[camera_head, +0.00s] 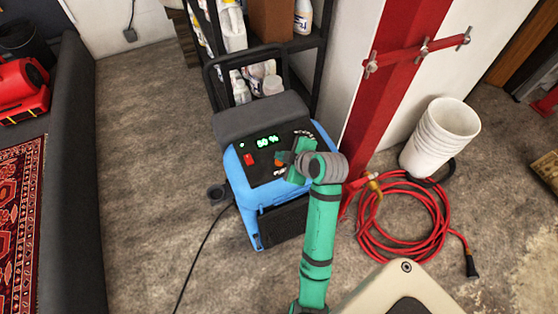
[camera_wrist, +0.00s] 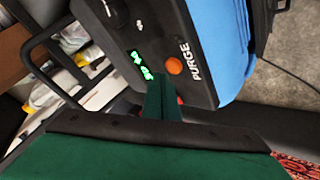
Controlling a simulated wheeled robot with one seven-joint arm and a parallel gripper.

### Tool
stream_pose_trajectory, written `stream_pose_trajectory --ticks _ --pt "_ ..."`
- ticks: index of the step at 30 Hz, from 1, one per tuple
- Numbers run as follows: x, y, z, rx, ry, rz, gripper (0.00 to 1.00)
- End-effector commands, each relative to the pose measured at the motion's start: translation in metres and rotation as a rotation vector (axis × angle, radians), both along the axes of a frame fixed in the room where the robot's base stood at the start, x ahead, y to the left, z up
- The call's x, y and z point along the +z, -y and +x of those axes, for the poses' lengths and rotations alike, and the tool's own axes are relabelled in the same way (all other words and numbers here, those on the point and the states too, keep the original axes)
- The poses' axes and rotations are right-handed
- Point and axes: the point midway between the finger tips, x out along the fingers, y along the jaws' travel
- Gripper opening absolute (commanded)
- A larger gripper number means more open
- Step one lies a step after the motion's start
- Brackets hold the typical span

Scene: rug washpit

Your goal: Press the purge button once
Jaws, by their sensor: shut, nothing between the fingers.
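The orange round purge button (camera_wrist: 174,66) sits on the dark panel of a blue machine, beside the white word PURGE (camera_wrist: 194,60). In the head view the blue machine (camera_head: 235,178) stands on the floor, and an orange spot (camera_head: 281,161) shows close to my gripper (camera_head: 291,172). My gripper is shut and empty, over the panel. In the wrist view its green fingertips (camera_wrist: 160,82) lie just below and left of the button, which is uncovered. I cannot tell how far the tips are above the panel.
A green lit display (camera_head: 266,142) and a red switch (camera_head: 250,159) share the panel; the fingers partly hide the switch in the wrist view. A red hose (camera_head: 382,235) and stacked white buckets (camera_head: 440,135) are to the right. A black shelf stands behind.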

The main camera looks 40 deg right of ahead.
Motion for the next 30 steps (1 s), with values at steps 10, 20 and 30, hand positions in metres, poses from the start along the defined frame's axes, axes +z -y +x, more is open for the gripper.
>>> stream_pose_trajectory --ticks 10,20,30 --pt "0.0 0.0 0.0 0.0 0.0 0.0 0.0" --pt "0.0 0.0 0.0 0.0 0.0 0.0 0.0" --pt "-0.0071 -0.0001 0.0001 0.001 0.0 0.001 0.0"
